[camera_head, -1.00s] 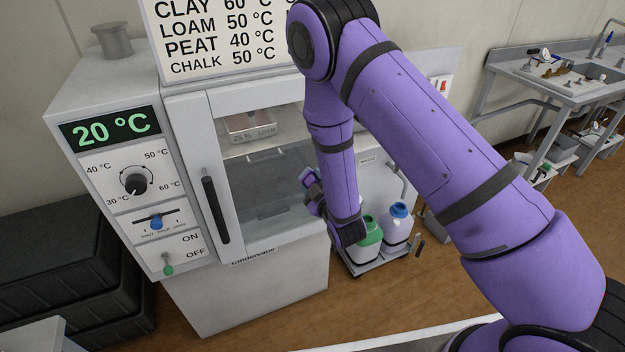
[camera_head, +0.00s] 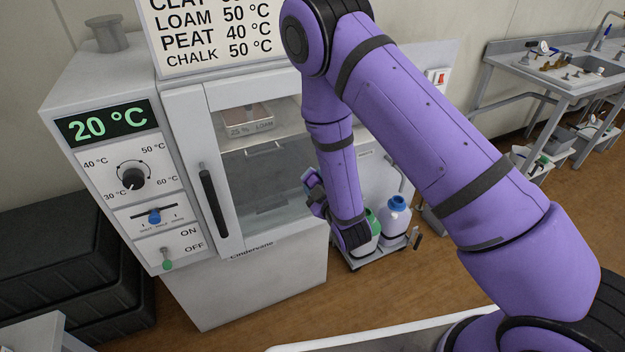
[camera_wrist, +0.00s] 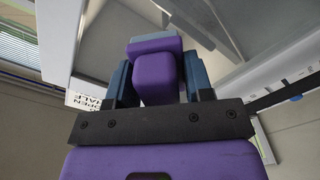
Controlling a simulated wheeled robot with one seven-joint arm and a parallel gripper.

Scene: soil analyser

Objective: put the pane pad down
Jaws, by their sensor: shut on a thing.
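The pane pad (camera_wrist: 156,68) is a purple block with rounded edges, seen in the wrist view between the two dark blue fingers. My gripper (camera_wrist: 160,85) is shut on it. In the head view my gripper (camera_head: 318,200) is beside the right part of the oven front, and a small purple end shows there at its upper left. The gripper and pad are small in that view, and I cannot tell whether the pad touches the glass. No surface shows directly under the pad.
The oven door (camera_head: 208,200) has a glass pane and a dark handle; it looks shut. A tray labelled loam (camera_head: 250,118) is inside. The display (camera_head: 108,123) reads 20 °C. Bottles (camera_head: 396,222) stand on a low trolley. Black crates (camera_head: 60,255) are at left.

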